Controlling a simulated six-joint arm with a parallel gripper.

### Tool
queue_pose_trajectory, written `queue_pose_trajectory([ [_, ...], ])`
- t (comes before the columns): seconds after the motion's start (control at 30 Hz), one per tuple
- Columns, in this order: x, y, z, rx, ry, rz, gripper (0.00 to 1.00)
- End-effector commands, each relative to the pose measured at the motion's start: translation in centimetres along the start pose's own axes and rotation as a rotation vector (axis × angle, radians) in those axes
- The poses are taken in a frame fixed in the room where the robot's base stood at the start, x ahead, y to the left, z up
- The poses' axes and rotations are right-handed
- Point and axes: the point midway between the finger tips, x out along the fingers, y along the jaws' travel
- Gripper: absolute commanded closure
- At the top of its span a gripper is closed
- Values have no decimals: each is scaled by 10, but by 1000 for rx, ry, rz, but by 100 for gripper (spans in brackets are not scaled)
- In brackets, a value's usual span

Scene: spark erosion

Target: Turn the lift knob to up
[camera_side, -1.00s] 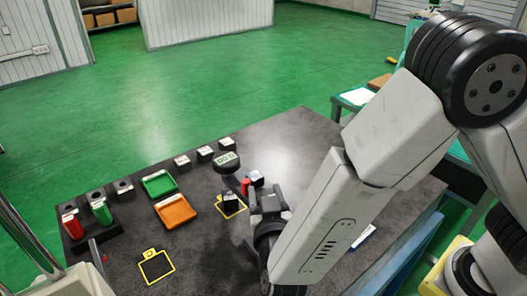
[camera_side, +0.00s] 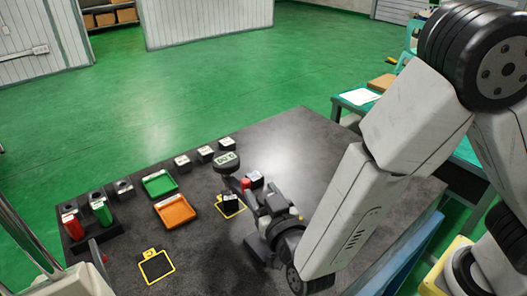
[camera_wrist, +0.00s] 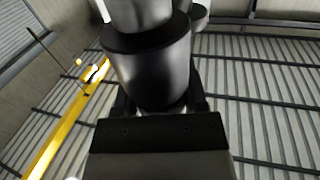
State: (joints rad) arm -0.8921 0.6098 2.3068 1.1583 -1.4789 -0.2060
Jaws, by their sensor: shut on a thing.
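I cannot tell from these views whether this is the lift knob, and no up mark is legible. A small red part (camera_side: 245,184) and a small box with a pale top (camera_side: 256,179) are just beyond the gripper. The gripper hides part of this area.
A round black piece with a pale label (camera_side: 227,161) stands behind the gripper. Green (camera_side: 160,183) and orange (camera_side: 175,211) trays lie left, with several small blocks behind. A yellow outline (camera_side: 156,266) marks the front. The far right tabletop is clear.

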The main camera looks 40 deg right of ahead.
Motion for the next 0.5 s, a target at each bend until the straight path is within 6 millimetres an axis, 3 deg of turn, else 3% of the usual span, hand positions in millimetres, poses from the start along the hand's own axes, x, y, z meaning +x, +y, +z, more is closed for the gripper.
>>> queue_pose_trajectory([
  [0.5,-1,-4,0,0,-1,-327,100],
])
